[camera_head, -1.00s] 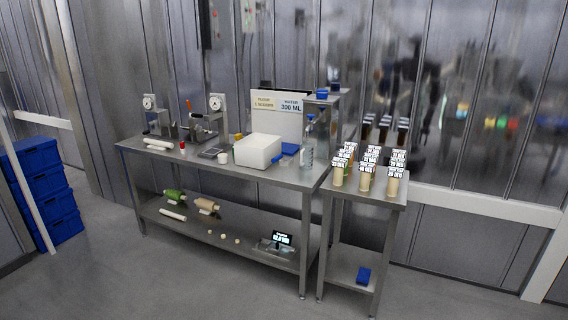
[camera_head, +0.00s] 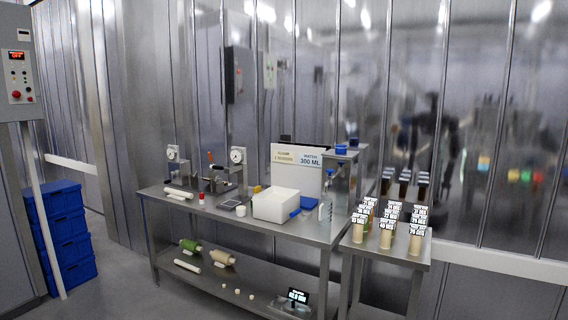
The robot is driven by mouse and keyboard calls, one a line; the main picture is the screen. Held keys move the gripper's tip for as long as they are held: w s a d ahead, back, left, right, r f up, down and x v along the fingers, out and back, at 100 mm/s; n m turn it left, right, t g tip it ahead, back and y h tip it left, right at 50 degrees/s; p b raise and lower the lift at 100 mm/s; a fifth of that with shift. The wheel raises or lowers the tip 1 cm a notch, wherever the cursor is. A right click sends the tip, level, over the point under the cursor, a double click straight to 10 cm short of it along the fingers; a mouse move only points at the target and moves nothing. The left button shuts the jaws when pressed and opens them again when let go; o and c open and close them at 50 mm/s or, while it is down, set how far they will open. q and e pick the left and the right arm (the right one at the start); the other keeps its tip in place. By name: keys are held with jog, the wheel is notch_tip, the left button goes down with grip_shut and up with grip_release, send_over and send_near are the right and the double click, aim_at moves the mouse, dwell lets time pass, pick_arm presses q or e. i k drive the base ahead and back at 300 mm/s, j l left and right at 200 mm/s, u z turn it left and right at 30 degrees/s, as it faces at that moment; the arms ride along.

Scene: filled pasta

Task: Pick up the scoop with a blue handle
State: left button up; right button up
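A small blue object (camera_head: 294,213), which looks like the blue handle of the scoop, shows on the metal table (camera_head: 250,226) just right of the white box (camera_head: 276,204). The scoop's bowl cannot be made out at this distance. A larger blue item (camera_head: 308,203) lies behind it, beside the clear bottle (camera_head: 326,208). Neither of my grippers shows in the head view.
A small side table (camera_head: 424,262) with several labelled cylinders stands right of the main table. Stacked blue crates (camera_head: 62,235) and a grey control cabinet (camera_head: 18,95) are at the left. Two gauge devices stand at the table's left end.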

aim_at(301, 215)
jog(key=u, duration=3.3)
jog(key=z, duration=3.15)
jog(key=i+j, duration=0.2)
jog(key=i, duration=0.25)
jog(key=i+j+z, duration=0.1)
jog(key=i+j, duration=0.15)
jog(key=i, duration=0.2)
